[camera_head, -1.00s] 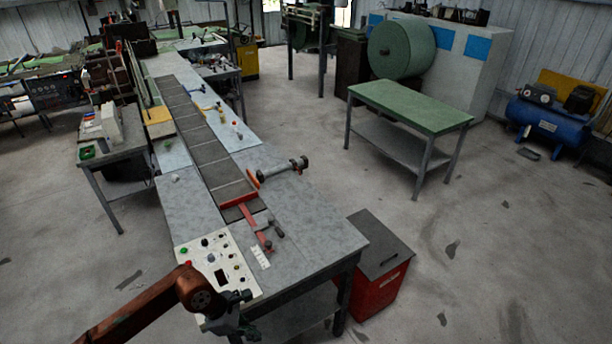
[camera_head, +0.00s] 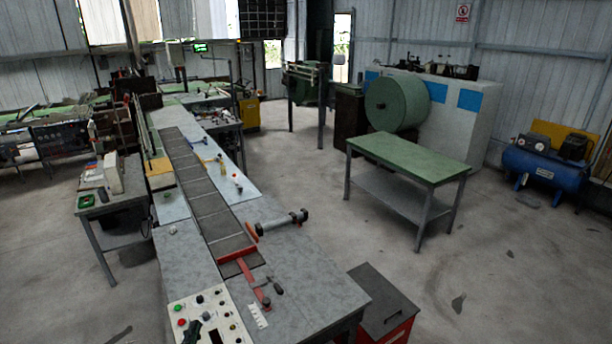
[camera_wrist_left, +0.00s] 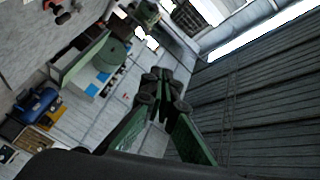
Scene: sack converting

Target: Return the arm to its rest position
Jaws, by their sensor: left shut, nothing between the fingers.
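Only the dark tip of my left gripper (camera_head: 192,332) shows in the head view, at the bottom edge in front of the control panel (camera_head: 213,312). The rest of the left arm is out of that view. In the left wrist view my left gripper (camera_wrist_left: 160,82) has its green-sided fingers together at the dark tips. It is shut and empty, with no object near the tips. The wrist view is tilted and shows the wall and the far room behind the gripper. My right gripper is in neither view.
A grey bench (camera_head: 318,290) carries a dark conveyor belt (camera_head: 205,197) with a red bar at its near end. A red bin (camera_head: 398,335) stands right of the bench. A green-topped table (camera_head: 410,157) stands farther back. Open floor (camera_head: 510,270) lies at the right.

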